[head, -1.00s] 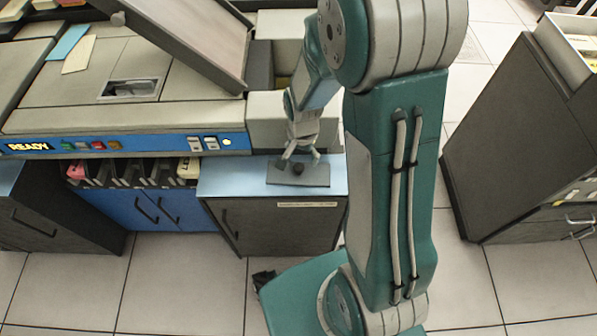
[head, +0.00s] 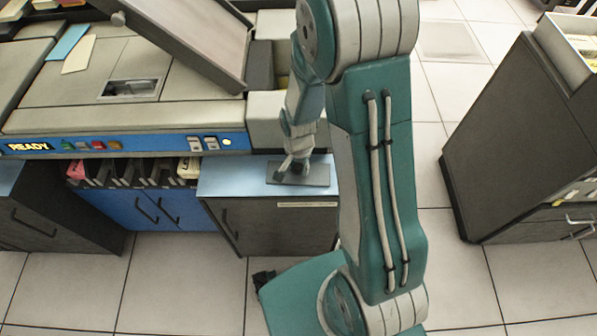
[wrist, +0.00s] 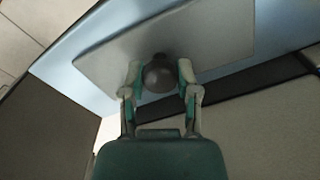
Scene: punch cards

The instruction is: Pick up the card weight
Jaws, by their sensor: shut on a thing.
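The card weight (head: 318,175) is a flat dark grey plate with a round dark knob on top. It lies on the blue top of the low grey cabinet in the head view. In the wrist view the plate (wrist: 215,35) spreads beyond the fingers, and its knob (wrist: 159,74) sits between the two fingertips. My gripper (head: 293,164) is down at the weight, and its two fingers (wrist: 159,78) are closed on the knob from both sides. In the head view my gripper hides the knob. I see no clear gap between the plate and the cabinet top.
The cabinet's blue top (head: 225,178) is bare left of the weight. A machine with a blue READY panel (head: 120,144) stands behind and left. Dark card slots (head: 130,172) sit below it. A tall dark cabinet (head: 510,140) stands at right. The floor between is clear.

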